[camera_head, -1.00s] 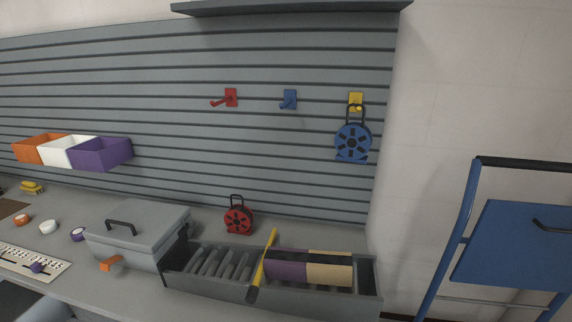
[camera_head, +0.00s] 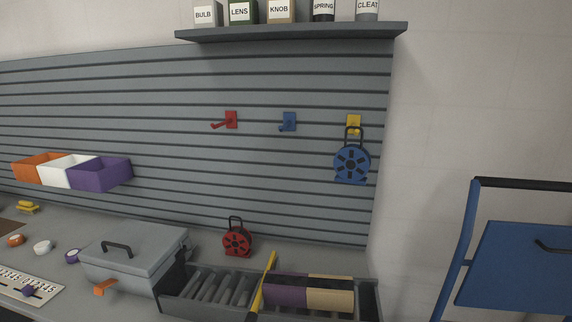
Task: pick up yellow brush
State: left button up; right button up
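A long yellow-handled tool (camera_head: 265,279), which may be the yellow brush, leans across the dark slotted rack (camera_head: 172,275) on the bench. Its lower end is dark and partly cut off near the bottom edge of the view. A small yellow object (camera_head: 27,207) also lies at the far left of the bench; its kind is too small to tell. Neither of my grippers shows in the head view.
A grey lidded box (camera_head: 135,250) stands left of the rack, and a red reel (camera_head: 236,241) behind it. A blue reel (camera_head: 351,164) hangs from a yellow hook (camera_head: 354,121). A blue cart (camera_head: 515,265) stands at the right.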

aim_at(26, 206)
jog(key=u, duration=1.7)
jog(key=i+j+u, duration=0.65)
jog(key=i+u, duration=0.55)
jog(key=i, duration=0.2)
jog(key=i+j+z, duration=0.1)
jog(key=i, duration=0.45)
jog(key=i+j+z, duration=0.15)
jog(key=i, duration=0.45)
jog(key=i+j+z, duration=0.1)
jog(key=i, duration=0.45)
jog(key=j, duration=0.1)
